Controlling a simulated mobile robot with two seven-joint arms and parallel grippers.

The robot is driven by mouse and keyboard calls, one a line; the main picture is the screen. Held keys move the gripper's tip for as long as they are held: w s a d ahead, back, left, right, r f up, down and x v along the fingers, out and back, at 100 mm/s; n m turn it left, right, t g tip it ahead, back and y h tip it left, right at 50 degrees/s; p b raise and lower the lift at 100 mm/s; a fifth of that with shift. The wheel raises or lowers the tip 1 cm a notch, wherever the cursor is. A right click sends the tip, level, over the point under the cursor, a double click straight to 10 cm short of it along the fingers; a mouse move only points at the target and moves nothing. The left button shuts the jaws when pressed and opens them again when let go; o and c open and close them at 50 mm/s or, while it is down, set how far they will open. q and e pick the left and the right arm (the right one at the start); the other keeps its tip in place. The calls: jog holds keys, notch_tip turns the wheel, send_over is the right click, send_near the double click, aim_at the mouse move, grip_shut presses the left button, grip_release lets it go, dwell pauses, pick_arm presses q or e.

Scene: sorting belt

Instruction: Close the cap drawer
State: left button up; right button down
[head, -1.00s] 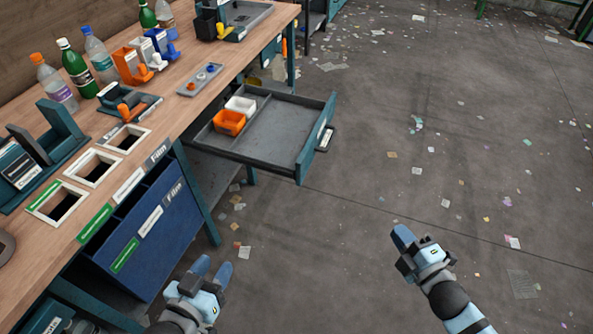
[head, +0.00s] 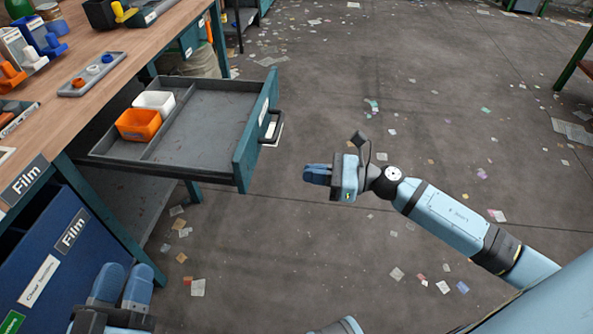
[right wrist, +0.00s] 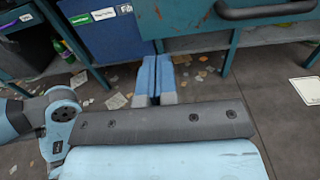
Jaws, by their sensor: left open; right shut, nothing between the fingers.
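The cap drawer (head: 205,125) is pulled out from under the workbench. Its teal front (head: 256,135) carries a dark handle (head: 273,127). In the drawer, an orange bin (head: 138,124) and a white bin (head: 154,103) stand at the inner end; the rest is bare. My right gripper (head: 306,174) is shut and empty, to the right of the drawer front and apart from it. In the right wrist view its fingers (right wrist: 155,80) point towards the teal front (right wrist: 190,15), with the handle (right wrist: 265,11) to the upper right. My left gripper (head: 120,284) is open and empty at the lower left.
The wooden workbench (head: 105,85) runs along the left, with a grey tray of caps (head: 92,74) on it. A blue film bin (head: 70,255) stands under it, near my left gripper. Open floor with scattered paper bits lies to the right.

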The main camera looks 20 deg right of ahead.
aim_at(248, 166)
pick_arm(q)
jog(key=shift+f+b, duration=0.3)
jog(key=shift+f, duration=0.2)
pick_arm(e)
jog(key=x, duration=1.2)
